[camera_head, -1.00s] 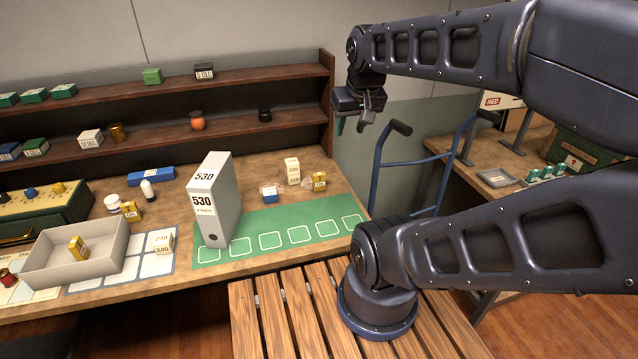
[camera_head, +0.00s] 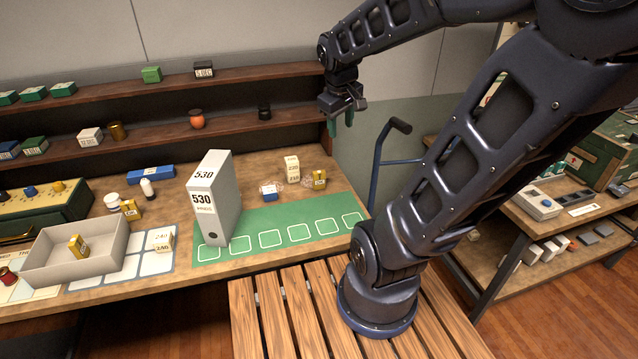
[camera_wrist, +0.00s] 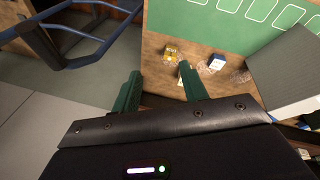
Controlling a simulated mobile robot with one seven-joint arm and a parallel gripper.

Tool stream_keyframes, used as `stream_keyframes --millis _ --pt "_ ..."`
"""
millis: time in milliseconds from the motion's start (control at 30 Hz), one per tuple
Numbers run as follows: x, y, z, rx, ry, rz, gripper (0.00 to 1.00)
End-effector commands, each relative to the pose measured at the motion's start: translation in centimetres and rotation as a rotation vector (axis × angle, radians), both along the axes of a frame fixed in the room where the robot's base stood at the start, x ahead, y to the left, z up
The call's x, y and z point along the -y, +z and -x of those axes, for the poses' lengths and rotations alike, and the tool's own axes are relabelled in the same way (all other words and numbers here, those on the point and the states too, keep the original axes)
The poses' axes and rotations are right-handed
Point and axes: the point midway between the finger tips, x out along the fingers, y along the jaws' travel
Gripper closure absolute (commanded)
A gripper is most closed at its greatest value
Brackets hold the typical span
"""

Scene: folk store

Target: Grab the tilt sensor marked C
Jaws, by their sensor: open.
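I cannot make out a letter C on any item, so I cannot tell which thing is the tilt sensor. Behind the green mat (camera_head: 300,204) on the bench sit a small blue-and-white box (camera_head: 269,188), a taller white box (camera_head: 292,168) and a yellow box (camera_head: 319,180). The yellow box (camera_wrist: 171,52) and the blue-and-white box (camera_wrist: 217,62) also show in the wrist view. My gripper (camera_head: 342,117) is open and empty, above the bench's right end, with its green fingers pointing down. In the wrist view my gripper (camera_wrist: 160,88) has its fingers apart, and the white box is partly hidden.
A tall grey binder marked 530 (camera_head: 209,200) stands left of the small boxes. A grey tray (camera_head: 75,262) holds a yellow box. Shelves (camera_head: 230,125) run behind the bench. A blue hand truck (camera_head: 380,160) stands at its right. Another bench (camera_head: 560,222) holds grey devices.

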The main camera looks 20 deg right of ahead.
Motion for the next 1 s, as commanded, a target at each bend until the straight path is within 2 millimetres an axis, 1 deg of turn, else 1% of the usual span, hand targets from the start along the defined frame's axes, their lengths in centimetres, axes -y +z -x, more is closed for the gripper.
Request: stream_keyframes --millis 33,100,367,500,667,800,1000 --pt "-0.1 -0.7 -0.9 -0.027 0.042 0.024 0.56" --pt "-0.2 -1.4 -2.1 -0.058 0.108 0.059 0.56" --pt "-0.7 -4.9 -6.3 -0.184 0.358 0.175 0.56" --pt "-1.1 -7.1 -8.5 -0.252 0.498 0.228 0.56" --pt "-1.8 -9.9 -10.8 -0.332 0.664 0.28 0.56" --pt "-2.4 -12.6 -12.6 -0.401 0.812 0.318 0.56" --pt "-3.3 -16.1 -14.6 -0.479 0.99 0.353 0.56"
